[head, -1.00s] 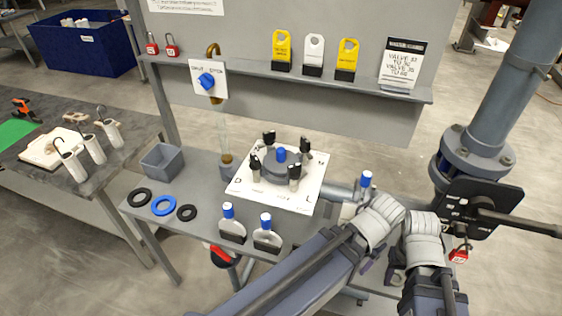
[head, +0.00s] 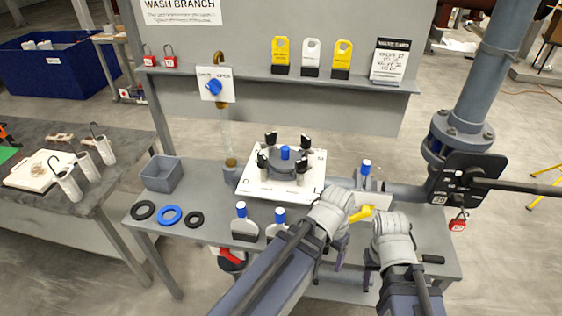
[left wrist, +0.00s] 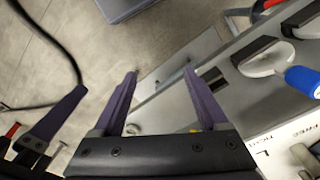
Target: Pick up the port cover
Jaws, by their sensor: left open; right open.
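The port cover appears to be the round dark grey cover (head: 283,166) with a blue knob on top, in the middle of the head view. It lies on a white lettered plate (head: 252,187), with several black-handled clamps around it. My left gripper (head: 335,250) is to the right of and nearer than the cover, apart from it. In the left wrist view its two purple fingers (left wrist: 160,100) are spread with nothing held between them. My right gripper (head: 372,270) is farther right, over the bench's front right part, and open. Its fingers are partly hidden by its wrist.
Two blue-topped pieces (head: 244,222) stand near the bench front, one partly behind my left arm. A grey bin (head: 161,174) and several rings (head: 170,215) are at the left. A yellow handle (head: 361,213) lies between my arms. A pipe column (head: 485,80) stands right.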

